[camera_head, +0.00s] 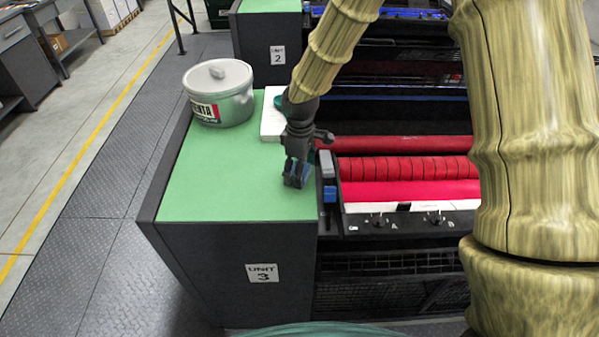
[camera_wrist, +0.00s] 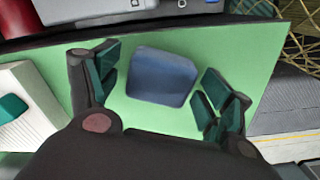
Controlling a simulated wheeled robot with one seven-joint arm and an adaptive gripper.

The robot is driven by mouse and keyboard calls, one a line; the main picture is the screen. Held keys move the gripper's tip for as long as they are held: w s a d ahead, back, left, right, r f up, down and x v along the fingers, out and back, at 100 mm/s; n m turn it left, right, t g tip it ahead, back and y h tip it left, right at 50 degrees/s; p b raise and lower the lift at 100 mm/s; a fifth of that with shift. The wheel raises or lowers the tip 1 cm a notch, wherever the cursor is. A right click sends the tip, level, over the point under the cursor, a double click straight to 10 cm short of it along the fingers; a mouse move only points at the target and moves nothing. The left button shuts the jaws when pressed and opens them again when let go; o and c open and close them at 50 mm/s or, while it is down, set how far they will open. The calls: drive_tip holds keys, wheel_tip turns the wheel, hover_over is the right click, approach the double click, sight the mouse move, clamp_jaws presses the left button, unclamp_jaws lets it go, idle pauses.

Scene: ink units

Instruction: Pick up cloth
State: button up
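A folded dark-blue cloth (camera_wrist: 162,77) lies on the green top of the unit 3 cabinet in the wrist view. My gripper (camera_wrist: 159,84) is open, with one teal-padded finger on each side of the cloth. Gaps of green surface show between the cloth and both fingers, so neither finger appears to touch it. In the head view my gripper (camera_head: 297,178) points down over the right part of the green top (camera_head: 240,190), close to the press rollers. There the gripper mostly hides the cloth, and I cannot tell its height above the surface.
A silver lidded pot (camera_head: 222,95) stands at the back left of the green top. A white block (camera_head: 272,118) with a green item on it is behind my gripper. Red rollers (camera_head: 405,168) and a blue-buttoned panel (camera_head: 329,190) are close on the right. The left-front green surface is clear.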

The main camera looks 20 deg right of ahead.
drive_tip(key=c, duration=0.7)
drive_tip(key=shift+r+b, duration=0.7)
drive_tip(key=shift+r, duration=0.15)
drive_tip(key=shift+s+r+b, duration=0.25)
drive_tip(key=shift+r+b, duration=0.35)
drive_tip(key=shift+r, duration=0.25)
drive_tip(key=s+r+b, duration=0.1)
drive_tip(key=s+b, duration=0.4)
drive_tip(key=s, duration=1)
drive_tip(key=shift+s+d+r, duration=0.25)
drive_tip(key=shift+r, duration=0.05)
drive_tip(key=shift+o, duration=1.1)
drive_tip(key=shift+c, duration=1.1)
drive_tip(key=shift+d, duration=0.1)
